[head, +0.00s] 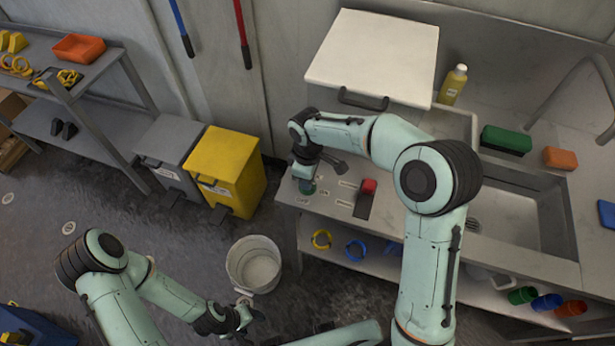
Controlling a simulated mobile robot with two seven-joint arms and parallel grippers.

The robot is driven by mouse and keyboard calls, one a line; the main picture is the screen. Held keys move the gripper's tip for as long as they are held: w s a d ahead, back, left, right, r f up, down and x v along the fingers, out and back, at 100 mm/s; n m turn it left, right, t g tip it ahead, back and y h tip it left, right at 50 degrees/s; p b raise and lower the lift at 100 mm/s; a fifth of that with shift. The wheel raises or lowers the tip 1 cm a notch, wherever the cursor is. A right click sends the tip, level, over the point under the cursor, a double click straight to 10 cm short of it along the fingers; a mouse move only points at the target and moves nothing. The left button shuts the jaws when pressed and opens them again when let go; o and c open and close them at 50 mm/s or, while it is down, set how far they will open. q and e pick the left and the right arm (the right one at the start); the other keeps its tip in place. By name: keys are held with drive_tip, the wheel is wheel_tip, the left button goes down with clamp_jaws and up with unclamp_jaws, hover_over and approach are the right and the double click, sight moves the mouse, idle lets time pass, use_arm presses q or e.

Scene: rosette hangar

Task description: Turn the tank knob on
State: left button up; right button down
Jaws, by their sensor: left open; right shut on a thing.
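The tank knob (307,188) is a small dark green knob on the front left of the steel counter, beside small printed labels. My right gripper (308,174) reaches over the counter from the right and is shut on the knob; its fingers and wrist hide most of it. Which way the knob points is too small to tell. My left gripper (240,318) is low at the bottom of the view, open and empty, away from the counter.
A red-topped switch (368,187) sits right of the knob. A white lidded tank (374,55) stands behind. A sink (520,205), yellow bottle (453,84) and green block (505,140) lie right. A white bucket (238,262) and yellow bin (228,165) stand on the floor.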

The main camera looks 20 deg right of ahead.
drive_tip(key=c, duration=1.1)
unclamp_jaws()
use_arm(q)
drive_tip(key=shift+w+r+p, duration=0.75)
drive_tip(key=shift+w+r, duration=0.2)
drive_tip(key=shift+r, duration=0.05)
use_arm(e)
wheel_tip(320, 180, up, 13)
drive_tip(key=shift+r, duration=0.2)
